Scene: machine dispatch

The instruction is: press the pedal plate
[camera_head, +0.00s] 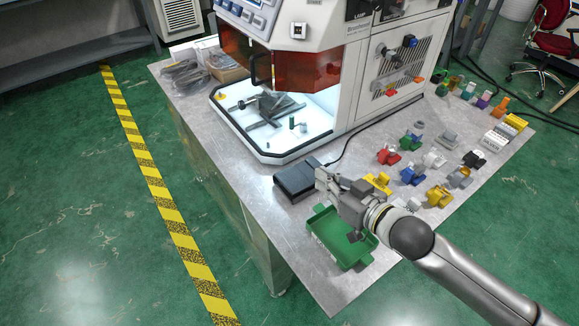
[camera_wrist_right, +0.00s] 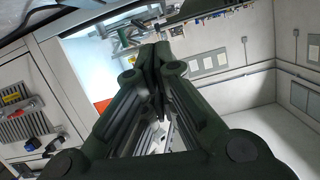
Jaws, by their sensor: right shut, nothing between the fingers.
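The black foot pedal (camera_head: 295,179) lies on the metal table in front of the machine, with a cable running from it toward the machine. My right gripper (camera_head: 322,176) is just to the right of the pedal in the head view, its fingertips close to the pedal's right edge. Whether it touches the pedal cannot be told. In the right wrist view the fingers (camera_wrist_right: 154,58) come together at the tips with nothing between them. The pedal is not clearly seen in that view. My left gripper is not in view.
A green tray (camera_head: 322,240) lies below my right gripper at the table's front edge. The white machine (camera_head: 350,100) with an orange window and lit bay stands behind the pedal. Several coloured parts (camera_head: 412,176) cover the table's right side. Bagged items (camera_head: 185,77) lie at the back left.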

